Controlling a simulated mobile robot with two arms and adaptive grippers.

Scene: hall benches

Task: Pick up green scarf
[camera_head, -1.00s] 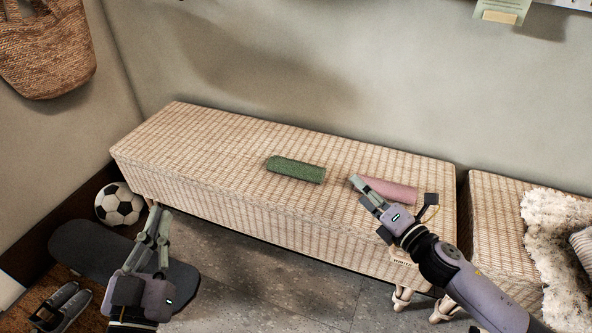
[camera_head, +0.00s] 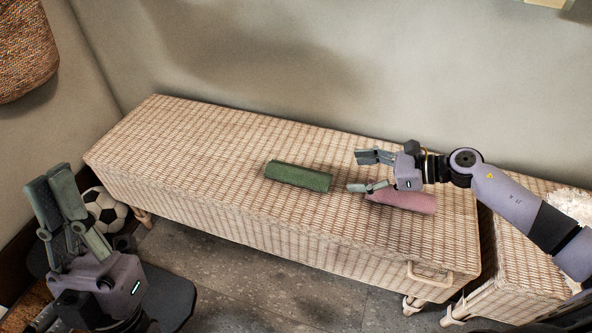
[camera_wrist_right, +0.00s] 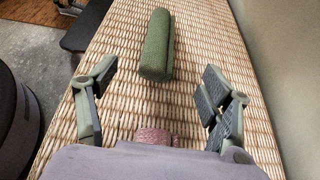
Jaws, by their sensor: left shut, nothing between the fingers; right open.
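The green scarf (camera_head: 298,176) is a rolled cylinder lying on the wicker bench. My right gripper (camera_head: 358,172) is open just right of the scarf, apart from it, with its fingers pointing toward it. In the right wrist view the scarf (camera_wrist_right: 157,45) lies ahead of the spread fingers of my right gripper (camera_wrist_right: 153,92), with nothing between the fingers. My left gripper (camera_head: 62,210) is shut and empty at the lower left, off the bench.
A rolled pink scarf (camera_head: 410,199) lies on the bench (camera_head: 190,140) below my right gripper. It partly shows in the right wrist view (camera_wrist_right: 153,136). A wall runs behind the bench. A football (camera_head: 104,210) is on the floor at left. The bench's left part is clear.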

